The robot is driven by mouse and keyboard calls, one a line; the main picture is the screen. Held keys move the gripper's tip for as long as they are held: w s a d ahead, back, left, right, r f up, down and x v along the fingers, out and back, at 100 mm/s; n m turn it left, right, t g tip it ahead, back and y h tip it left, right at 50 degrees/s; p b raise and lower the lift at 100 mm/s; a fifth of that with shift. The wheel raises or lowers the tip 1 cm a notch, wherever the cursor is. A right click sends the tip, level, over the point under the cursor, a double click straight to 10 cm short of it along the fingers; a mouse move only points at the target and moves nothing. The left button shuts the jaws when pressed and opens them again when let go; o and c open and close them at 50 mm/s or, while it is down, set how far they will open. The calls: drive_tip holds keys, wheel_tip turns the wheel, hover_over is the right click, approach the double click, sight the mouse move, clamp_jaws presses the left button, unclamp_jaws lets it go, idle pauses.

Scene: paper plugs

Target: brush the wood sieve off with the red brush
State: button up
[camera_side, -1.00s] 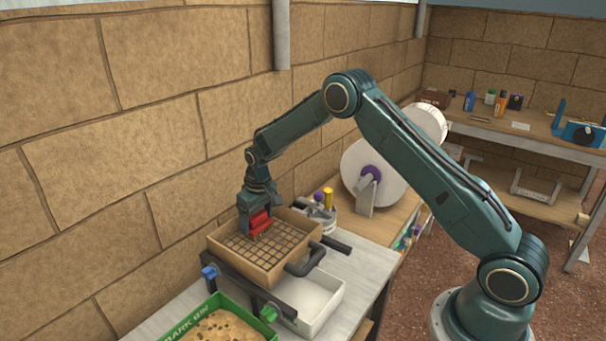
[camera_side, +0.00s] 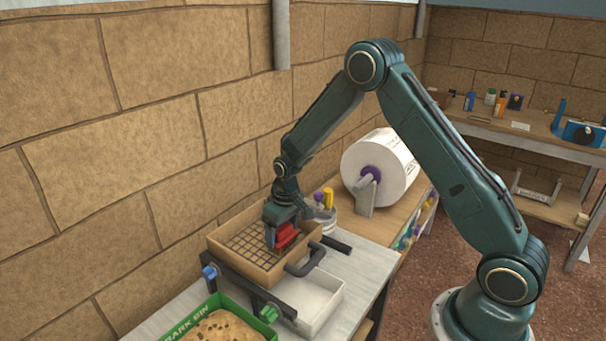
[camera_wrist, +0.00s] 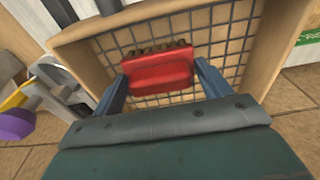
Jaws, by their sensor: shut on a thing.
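The red brush (camera_side: 285,237) is in my gripper (camera_side: 283,234), over the right part of the sieve. In the wrist view the red brush (camera_wrist: 158,72) lies between my two blue-grey fingers, with its brown bristles toward the mesh. I cannot tell whether the bristles touch the mesh. The mesh that shows looks bare.
A green bark bin (camera_side: 215,325) stands at the front of the bench. A dark curved handle (camera_side: 306,262) sticks out at the sieve's right. A holder with yellow and purple-topped tools (camera_side: 325,205) and a large white roll (camera_side: 380,165) stand behind. The brick wall borders the left.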

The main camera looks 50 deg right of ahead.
drive_tip(key=shift+s, duration=1.25)
drive_tip(key=shift+s+r, duration=0.15)
wheel_tip(320, 180, up, 8)
drive_tip(key=shift+r, duration=0.15)
